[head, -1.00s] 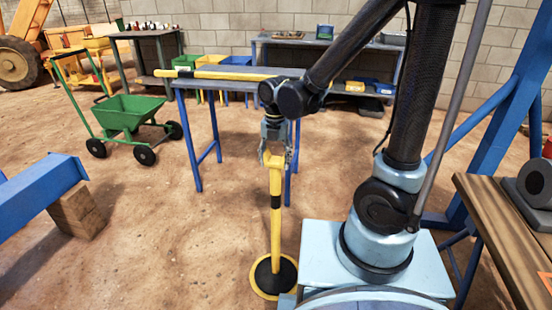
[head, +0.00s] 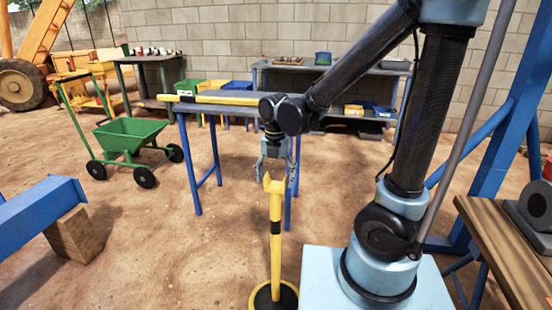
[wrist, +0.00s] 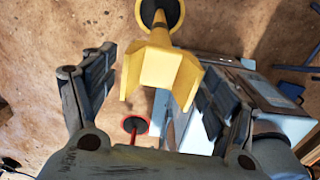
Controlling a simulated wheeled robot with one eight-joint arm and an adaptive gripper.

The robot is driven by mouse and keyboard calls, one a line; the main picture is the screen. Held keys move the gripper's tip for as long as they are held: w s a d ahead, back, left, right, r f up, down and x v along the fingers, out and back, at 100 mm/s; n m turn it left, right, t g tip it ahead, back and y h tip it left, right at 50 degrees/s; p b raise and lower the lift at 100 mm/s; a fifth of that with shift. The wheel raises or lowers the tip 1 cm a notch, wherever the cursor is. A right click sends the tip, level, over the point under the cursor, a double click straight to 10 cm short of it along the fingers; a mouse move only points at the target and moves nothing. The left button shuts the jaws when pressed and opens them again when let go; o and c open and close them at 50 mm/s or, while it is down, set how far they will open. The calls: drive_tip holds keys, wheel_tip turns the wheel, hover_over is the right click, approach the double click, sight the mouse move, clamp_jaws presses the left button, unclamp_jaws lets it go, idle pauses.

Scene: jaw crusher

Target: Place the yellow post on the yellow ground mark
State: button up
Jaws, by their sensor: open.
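The yellow post (head: 276,250) with a black band stands upright in the head view, its forked yellow top just below my gripper (head: 276,172). Its black round base (head: 264,300) is cut by the lower picture edge, with a yellow ring around it. I cannot tell whether this ring is the ground mark or the base's rim. In the wrist view the yellow fork (wrist: 160,68) shows between the two spread fingers of my gripper (wrist: 155,90), with gaps on both sides. The gripper is open and holds nothing.
A blue-legged table (head: 236,119) with a yellow bar (head: 240,100) stands behind the post. A green cart (head: 130,135) is at left, a blue beam (head: 40,212) at front left, a wooden bench (head: 500,235) at right. A red-rimmed black disc (wrist: 135,125) shows in the wrist view.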

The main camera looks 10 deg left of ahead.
wheel_tip(320, 180, up, 9)
drive_tip(key=shift+r, duration=0.2)
idle(0.4)
drive_tip(key=d+f+m+t, duration=0.1)
drive_tip(key=d+f+m, duration=0.1)
drive_tip(key=d+m, duration=1.6)
drive_tip(key=s+d+f+m, duration=0.3)
drive_tip(key=d+m, duration=0.3)
drive_tip(key=m, duration=0.2)
drive_tip(key=s+d+f+m+t, duration=0.1)
drive_tip(key=s+d+f+m, duration=0.2)
drive_tip(key=d+m, duration=0.4)
drive_tip(key=shift+s+f+m, duration=0.15)
drive_tip(key=shift+s+m, duration=0.5)
drive_tip(key=shift+m, duration=0.25)
